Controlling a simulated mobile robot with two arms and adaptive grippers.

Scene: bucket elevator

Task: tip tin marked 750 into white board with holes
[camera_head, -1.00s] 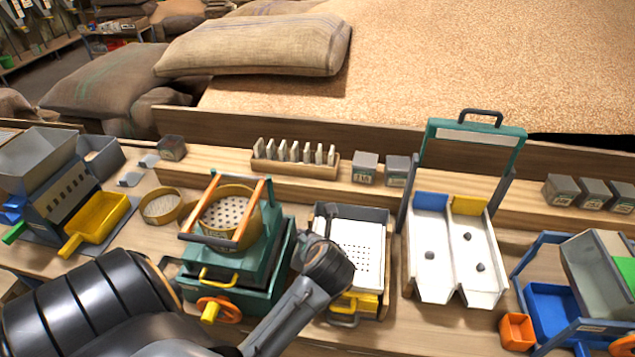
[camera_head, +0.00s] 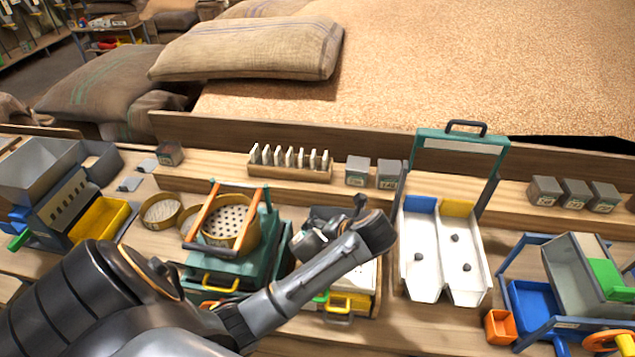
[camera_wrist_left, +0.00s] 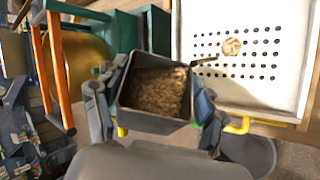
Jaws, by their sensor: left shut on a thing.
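My left gripper (camera_wrist_left: 152,98) is shut on a grey square tin (camera_wrist_left: 150,123), with a finger on each side of it. The tin holds brown grain, and its open mouth faces the wrist camera; no number shows on it. The white board with holes (camera_wrist_left: 222,92) lies just beyond and to the right of the tin in the left wrist view, with a small patch of grain on it. In the head view my left gripper (camera_head: 312,238) is at the left part of the board (camera_head: 364,277), and my arm covers much of the board. My right gripper is out of view.
A green machine with a round sieve (camera_head: 228,228) stands left of the board. A white two-lane chute (camera_head: 436,255) under a green-topped frame stands right. Several grey tins line the back ledge, near a rack of upright pieces (camera_head: 290,170).

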